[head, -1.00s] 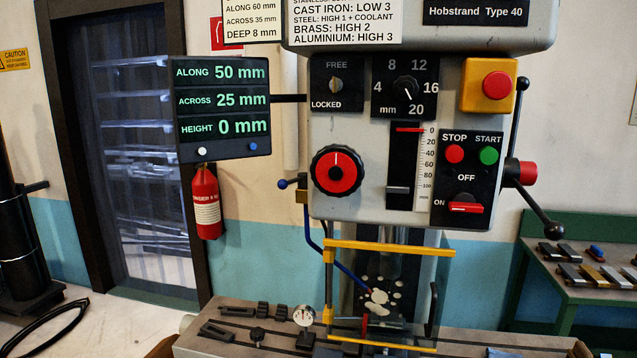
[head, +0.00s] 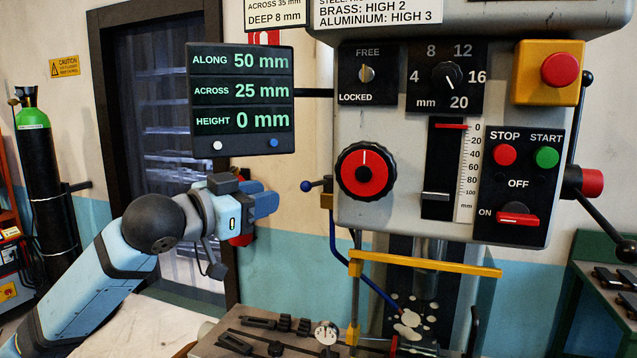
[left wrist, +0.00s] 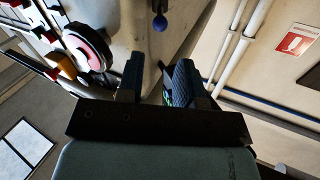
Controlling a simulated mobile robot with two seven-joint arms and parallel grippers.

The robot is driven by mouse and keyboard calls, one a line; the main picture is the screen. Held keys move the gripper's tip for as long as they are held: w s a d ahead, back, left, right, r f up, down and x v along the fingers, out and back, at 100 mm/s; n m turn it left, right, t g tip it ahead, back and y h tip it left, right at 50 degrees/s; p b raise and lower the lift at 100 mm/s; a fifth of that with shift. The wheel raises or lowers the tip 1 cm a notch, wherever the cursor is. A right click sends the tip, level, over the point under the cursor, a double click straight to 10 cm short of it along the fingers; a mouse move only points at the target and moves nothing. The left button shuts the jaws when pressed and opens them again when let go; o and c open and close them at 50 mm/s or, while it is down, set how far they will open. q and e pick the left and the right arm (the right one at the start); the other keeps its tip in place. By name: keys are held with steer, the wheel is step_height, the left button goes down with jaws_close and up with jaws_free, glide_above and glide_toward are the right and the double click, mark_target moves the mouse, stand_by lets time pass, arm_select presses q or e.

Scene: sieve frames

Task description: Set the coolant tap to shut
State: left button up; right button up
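The coolant tap has a small lever with a blue ball end (head: 307,186), beside a brass-coloured body (head: 327,200) at the lower left of the machine head. The lever points left, roughly level. A blue hose (head: 362,270) runs down from it. The blue ball (left wrist: 160,22) also shows at the top of the left wrist view. My left gripper (head: 272,203) is left of the ball and slightly lower in the head view, apart from it. Its fingers (left wrist: 157,80) stand apart in the left wrist view, with nothing between them. My right gripper is out of view.
The readout panel (head: 240,100) hangs just above my left gripper. A red-and-black knob (head: 364,172) is right of the tap. A yellow guard bar (head: 425,263) crosses below the machine head. Loose tools and a dial gauge (head: 327,333) lie on the machine table.

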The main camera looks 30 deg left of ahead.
mark_target(301, 187)
arm_select(q)
steer(key=p+x, duration=0.2)
steer(key=x, duration=0.8)
steer(key=shift+p, duration=0.4)
steer(key=shift+w+d, duration=0.2)
steer(key=shift+w, duration=0.45)
jaws_close()
